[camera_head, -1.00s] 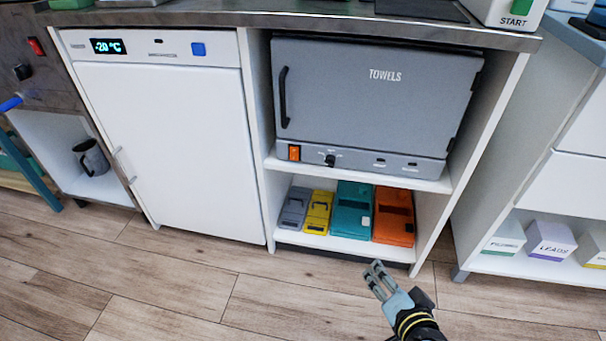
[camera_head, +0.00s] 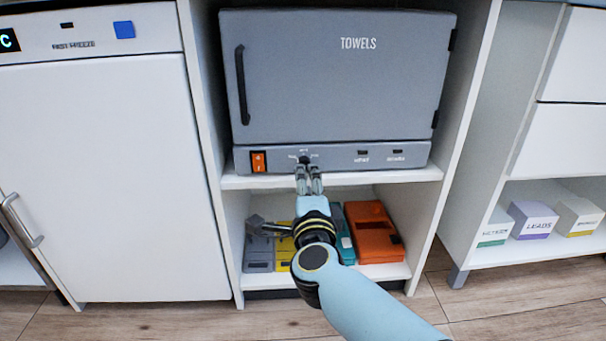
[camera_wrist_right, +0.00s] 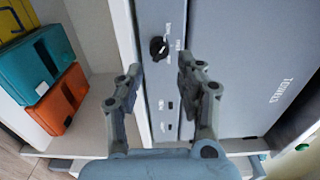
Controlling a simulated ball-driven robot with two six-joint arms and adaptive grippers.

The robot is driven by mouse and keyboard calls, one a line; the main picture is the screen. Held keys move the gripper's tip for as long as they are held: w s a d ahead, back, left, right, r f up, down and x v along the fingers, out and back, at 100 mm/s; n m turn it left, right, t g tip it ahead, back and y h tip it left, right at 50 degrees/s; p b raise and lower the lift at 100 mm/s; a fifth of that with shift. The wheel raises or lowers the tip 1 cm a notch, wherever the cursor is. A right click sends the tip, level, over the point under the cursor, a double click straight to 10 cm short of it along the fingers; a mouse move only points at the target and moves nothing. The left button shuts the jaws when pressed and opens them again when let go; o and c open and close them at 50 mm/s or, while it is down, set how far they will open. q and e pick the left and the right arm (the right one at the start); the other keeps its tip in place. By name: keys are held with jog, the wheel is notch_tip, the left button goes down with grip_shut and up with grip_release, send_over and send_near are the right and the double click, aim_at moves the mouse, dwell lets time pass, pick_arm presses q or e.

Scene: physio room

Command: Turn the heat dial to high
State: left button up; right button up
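The heat dial is a small black knob (camera_head: 304,160) on the front strip of the grey towel cabinet (camera_head: 340,80). It also shows in the right wrist view as a black knob (camera_wrist_right: 158,47) with a light pointer mark. My right gripper (camera_head: 309,172) is just in front of and below the dial in the head view. In the right wrist view its two fingers (camera_wrist_right: 156,75) are spread apart, with the dial beyond the gap between their tips. Nothing is between the fingers. Small labels around the dial are too blurred to read. My left gripper is not in view.
An orange lit switch (camera_head: 258,162) is left of the dial. A white shelf edge (camera_head: 350,178) runs under the cabinet. Below stand an orange case (camera_head: 372,232), a teal case (camera_wrist_right: 27,70) and others. A white freezer (camera_head: 105,180) stands on the left.

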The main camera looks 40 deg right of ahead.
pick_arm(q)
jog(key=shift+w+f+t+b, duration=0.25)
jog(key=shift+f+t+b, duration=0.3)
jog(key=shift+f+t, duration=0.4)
pick_arm(e)
jog(key=x, duration=0.6)
jog(key=shift+f, duration=0.1)
grip_shut()
